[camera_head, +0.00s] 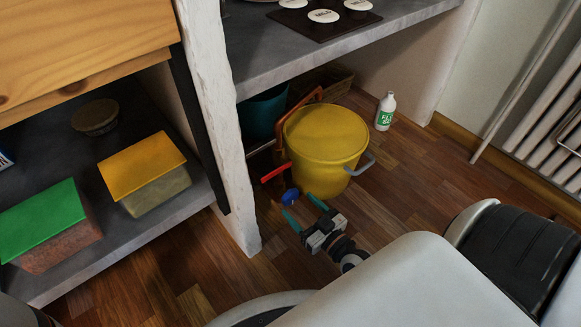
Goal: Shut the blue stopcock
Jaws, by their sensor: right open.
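The blue stopcock (291,197) is a small blue handle low down in front of the yellow bucket, under the counter. My right gripper (297,204) comes in from the lower right with its two green-tipped fingers spread apart. The fingertips are close to the blue stopcock, one on either side of it in the picture. I cannot tell whether they touch it. A red handle (276,173) sits just above and left of the blue one. The pipe behind is mostly hidden. My left gripper is out of view.
A yellow bucket (322,137) with a grey handle stands right behind the stopcock. A white wall post (220,130) is close on the left. A white and green bottle (385,111) stands at the right. The wooden floor (410,180) right of the bucket is clear.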

